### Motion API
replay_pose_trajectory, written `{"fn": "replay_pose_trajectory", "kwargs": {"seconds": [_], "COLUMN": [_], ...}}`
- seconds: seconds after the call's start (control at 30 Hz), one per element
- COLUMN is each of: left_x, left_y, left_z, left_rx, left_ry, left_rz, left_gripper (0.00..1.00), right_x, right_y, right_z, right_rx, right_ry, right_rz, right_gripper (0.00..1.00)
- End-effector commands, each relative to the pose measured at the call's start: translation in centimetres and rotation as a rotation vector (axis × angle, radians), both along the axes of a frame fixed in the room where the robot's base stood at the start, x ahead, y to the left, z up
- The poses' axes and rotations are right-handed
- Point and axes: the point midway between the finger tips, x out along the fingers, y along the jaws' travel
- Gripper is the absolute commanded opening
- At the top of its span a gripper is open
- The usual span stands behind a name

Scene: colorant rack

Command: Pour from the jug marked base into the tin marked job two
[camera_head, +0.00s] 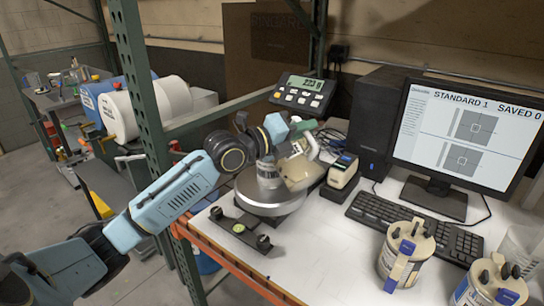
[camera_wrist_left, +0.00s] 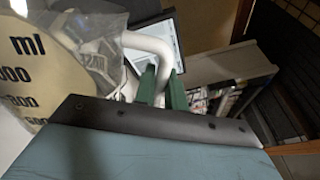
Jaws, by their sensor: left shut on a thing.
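My left gripper (camera_head: 311,142) is shut on the white handle of a cream jug (camera_head: 297,171). In the left wrist view its green fingertips (camera_wrist_left: 161,88) close around the handle, and the jug's wall (camera_wrist_left: 22,62) shows black "ml" markings. The jug is tilted above the round silver scale pan (camera_head: 262,203), its body just right of a small grey tin (camera_head: 268,172) on the pan. The tin's label is too small to read, and so is any name on the jug. I cannot tell whether liquid is flowing. My right gripper is out of view.
A scale display (camera_head: 304,92) stands behind the pan. A small beige-and-black device (camera_head: 342,172), a keyboard (camera_head: 411,221) and a monitor (camera_head: 468,131) stand to the right. A green rack post (camera_head: 140,85) rises beside my left arm.

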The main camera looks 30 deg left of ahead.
Motion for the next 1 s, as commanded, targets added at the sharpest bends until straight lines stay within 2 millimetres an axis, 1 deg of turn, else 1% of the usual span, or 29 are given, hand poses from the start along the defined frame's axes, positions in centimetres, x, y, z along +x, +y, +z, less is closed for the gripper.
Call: {"fn": "replay_pose_trajectory", "kwargs": {"seconds": [0.03,0.83,0.87,0.93,1.0], "left_x": [0.0,0.0,-0.1,-0.6,-1.0], "left_y": [0.0,0.0,-0.1,-1.1,-2.0], "left_z": [0.2,0.2,-0.1,-2.0,-2.1], "left_rx": [-0.002,-0.003,0.008,0.101,0.212], "left_ry": [-0.006,-0.004,-0.009,-0.051,-0.102], "left_rz": [0.0,0.001,-0.001,-0.003,-0.003], "left_gripper": [0.0,0.0,0.0,0.0,0.0], "right_x": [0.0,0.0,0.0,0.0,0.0], "right_y": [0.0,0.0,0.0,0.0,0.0], "right_z": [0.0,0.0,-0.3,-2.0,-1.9], "right_rx": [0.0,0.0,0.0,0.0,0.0], "right_ry": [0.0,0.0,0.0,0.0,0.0], "right_rz": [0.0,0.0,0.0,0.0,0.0], "right_gripper": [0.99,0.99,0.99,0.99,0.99]}}
